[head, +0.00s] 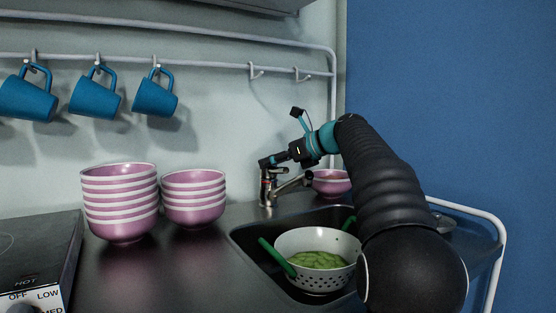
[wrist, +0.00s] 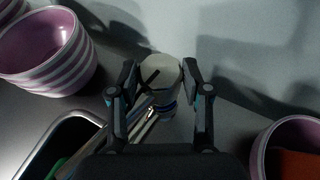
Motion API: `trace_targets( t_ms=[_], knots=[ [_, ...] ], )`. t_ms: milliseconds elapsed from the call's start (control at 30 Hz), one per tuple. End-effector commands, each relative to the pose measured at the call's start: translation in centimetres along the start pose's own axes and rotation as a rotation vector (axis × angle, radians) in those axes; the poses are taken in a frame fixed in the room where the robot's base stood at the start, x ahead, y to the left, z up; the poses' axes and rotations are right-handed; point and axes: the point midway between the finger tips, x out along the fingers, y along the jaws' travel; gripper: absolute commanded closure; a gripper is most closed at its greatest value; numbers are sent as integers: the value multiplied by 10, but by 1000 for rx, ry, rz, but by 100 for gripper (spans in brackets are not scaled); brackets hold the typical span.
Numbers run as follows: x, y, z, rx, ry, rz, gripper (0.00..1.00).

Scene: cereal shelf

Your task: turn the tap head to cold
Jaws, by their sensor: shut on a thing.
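The tap (head: 267,191) stands at the back edge of the sink, with its spout pointing right in the head view. In the wrist view the pale, rounded tap head (wrist: 160,68) sits between the two fingers of my gripper (wrist: 159,80), with the metal spout running toward the lower left. My gripper (head: 268,162) is at the top of the tap in the head view, shut on the tap head. The fingers partly cover the head's sides, and any hot or cold marking cannot be made out.
A white colander (head: 305,242) with green contents and green handles sits in the dark sink (head: 252,238). Stacked pink-and-white bowls (head: 120,205) stand left, and another bowl (head: 331,183) stands right of the tap. Blue mugs (head: 93,92) hang from the rail above.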

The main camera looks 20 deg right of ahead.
Motion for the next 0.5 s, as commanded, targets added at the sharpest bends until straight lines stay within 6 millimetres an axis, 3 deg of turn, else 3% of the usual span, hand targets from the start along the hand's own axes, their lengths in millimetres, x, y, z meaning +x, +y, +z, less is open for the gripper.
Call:
trace_targets(
  t_ms=[233,267,300,333,500],
  knots=[
    [1,0,-2,0,2,-1,100],
    [1,0,-2,0,2,0,44],
    [1,0,-2,0,2,0,34],
    [1,0,-1,0,2,0,27],
    [0,0,-1,0,1,-1,26]
  ],
)
